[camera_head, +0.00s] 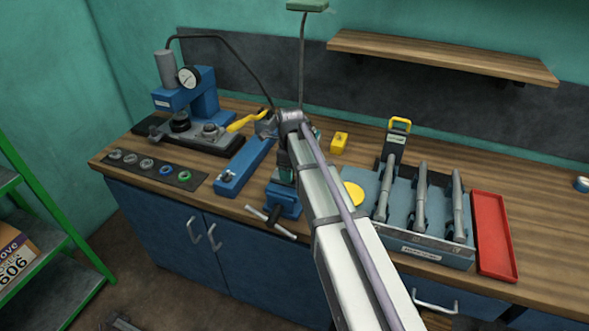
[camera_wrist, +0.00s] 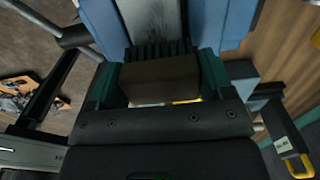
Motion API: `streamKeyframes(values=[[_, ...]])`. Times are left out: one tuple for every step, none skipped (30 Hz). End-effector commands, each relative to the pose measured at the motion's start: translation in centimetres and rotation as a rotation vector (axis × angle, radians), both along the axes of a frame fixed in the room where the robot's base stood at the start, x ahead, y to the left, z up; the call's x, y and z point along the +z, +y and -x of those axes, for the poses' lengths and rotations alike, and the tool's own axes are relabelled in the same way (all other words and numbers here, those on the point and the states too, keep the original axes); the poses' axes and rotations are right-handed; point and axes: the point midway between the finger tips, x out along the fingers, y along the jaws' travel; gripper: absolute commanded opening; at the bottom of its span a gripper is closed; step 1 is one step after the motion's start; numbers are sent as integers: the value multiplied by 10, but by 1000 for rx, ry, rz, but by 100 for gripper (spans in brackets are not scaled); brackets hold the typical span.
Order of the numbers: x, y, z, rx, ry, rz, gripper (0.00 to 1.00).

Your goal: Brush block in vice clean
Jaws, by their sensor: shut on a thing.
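In the wrist view my gripper (camera_wrist: 160,84) is shut on a brush (camera_wrist: 160,76), with a dark green finger on each side of its brown back. The black bristles point at a grey block (camera_wrist: 152,18) between the blue jaws of the vice (camera_wrist: 225,20). The bristle tips overlap the block's edge in the picture; I cannot tell whether they touch it. In the head view the blue vice (camera_head: 284,200) stands at the bench's front edge. My arm hides most of the gripper, the brush and the block there.
A blue press with a dial gauge (camera_head: 188,78) stands at the back left. A strip with several rings (camera_head: 150,170) lies in front of it. Right of my arm are a blue rack (camera_head: 404,229) with several grey rods, a yellow disc (camera_head: 353,193) and a red tray (camera_head: 492,235). A shelf (camera_head: 440,57) hangs behind.

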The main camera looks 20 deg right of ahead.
Motion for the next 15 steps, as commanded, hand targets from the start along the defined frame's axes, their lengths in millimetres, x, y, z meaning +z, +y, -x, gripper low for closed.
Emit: streamKeyframes(values=[[0,2,-2,1,0,0,52],[-1,4,-4,1,0,0,52],[-1,8,-7,2,0,0,52],[-2,10,-9,3,0,0,52],[-2,13,-11,3,0,0,52],[-2,17,-14,3,0,0,52],[-3,19,-16,2,0,0,52],[-3,22,-18,2,0,0,52],[-3,24,-20,1,0,0,52],[-3,25,-20,1,0,0,52],[-3,26,-21,1,0,0,52],[-3,26,-20,1,-1,-1,52],[-3,26,-20,1,-1,-1,52],[-3,26,-21,1,-1,-1,52],[-3,27,-21,1,-1,-1,52]])
